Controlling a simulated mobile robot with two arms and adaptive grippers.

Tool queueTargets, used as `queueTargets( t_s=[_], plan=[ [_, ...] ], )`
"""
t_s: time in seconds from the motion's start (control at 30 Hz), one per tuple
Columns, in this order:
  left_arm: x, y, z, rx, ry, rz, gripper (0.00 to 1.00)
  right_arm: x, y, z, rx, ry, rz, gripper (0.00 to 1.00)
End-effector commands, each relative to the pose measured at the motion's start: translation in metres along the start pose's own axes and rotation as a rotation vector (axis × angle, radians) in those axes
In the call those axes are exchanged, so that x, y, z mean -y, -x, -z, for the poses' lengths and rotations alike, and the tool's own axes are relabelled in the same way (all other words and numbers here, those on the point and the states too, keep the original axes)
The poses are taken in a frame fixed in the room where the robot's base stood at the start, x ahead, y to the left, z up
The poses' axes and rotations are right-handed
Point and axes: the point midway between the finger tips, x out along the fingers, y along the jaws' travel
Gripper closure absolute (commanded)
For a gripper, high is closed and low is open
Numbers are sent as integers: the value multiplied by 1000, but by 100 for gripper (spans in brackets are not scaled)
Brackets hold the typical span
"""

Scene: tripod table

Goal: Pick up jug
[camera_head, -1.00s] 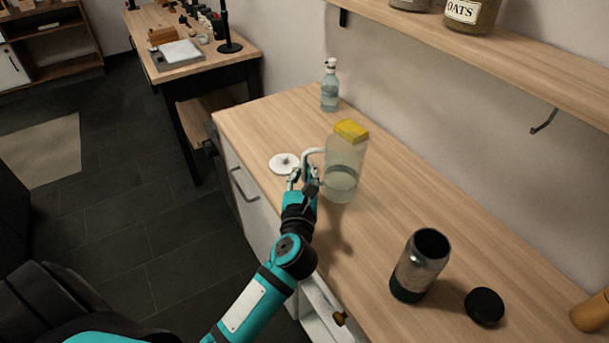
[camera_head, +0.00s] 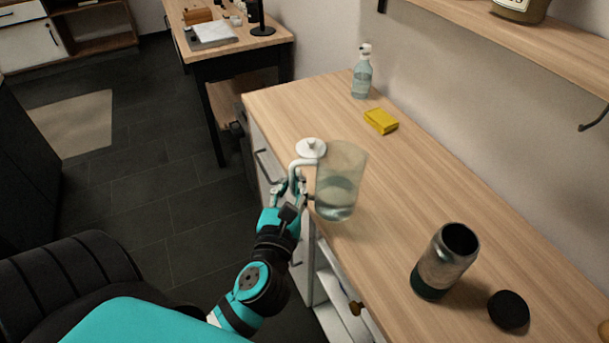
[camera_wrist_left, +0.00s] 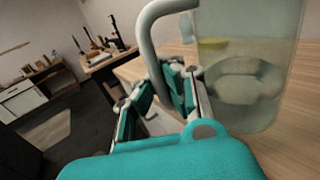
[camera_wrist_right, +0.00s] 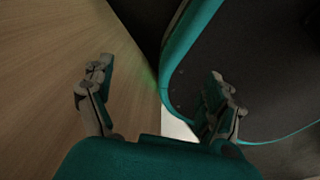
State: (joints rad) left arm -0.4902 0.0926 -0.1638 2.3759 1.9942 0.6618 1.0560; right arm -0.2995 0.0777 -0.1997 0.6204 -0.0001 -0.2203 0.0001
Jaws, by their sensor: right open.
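The jug (camera_head: 341,182) is clear, with a pale handle (camera_head: 293,166) and what looks like liquid inside. It is upright near the counter's front edge and appears raised off the counter. My left gripper (camera_head: 287,188) is shut on the handle, left of the jug's body. In the left wrist view the jug (camera_wrist_left: 250,75) fills the right side, and its handle runs down between the fingers of the left gripper (camera_wrist_left: 165,92). My right gripper (camera_wrist_right: 160,100) is open and empty in the right wrist view; the head view does not show it.
A shelf (camera_head: 500,38) overhangs the back. The counter's middle is clear.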

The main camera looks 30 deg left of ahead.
Motion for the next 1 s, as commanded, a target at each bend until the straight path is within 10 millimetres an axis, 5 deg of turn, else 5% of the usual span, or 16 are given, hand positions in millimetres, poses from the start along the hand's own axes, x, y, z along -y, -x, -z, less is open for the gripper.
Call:
queueTargets(
  t_s=[0.43,1.0],
  plan=[
    [-16,27,-4,2,2,0,100,-2,-8,-1,1,1,-3,12],
    [-19,32,-5,3,2,0,100,-3,-9,-2,1,2,-3,12]
  ],
)
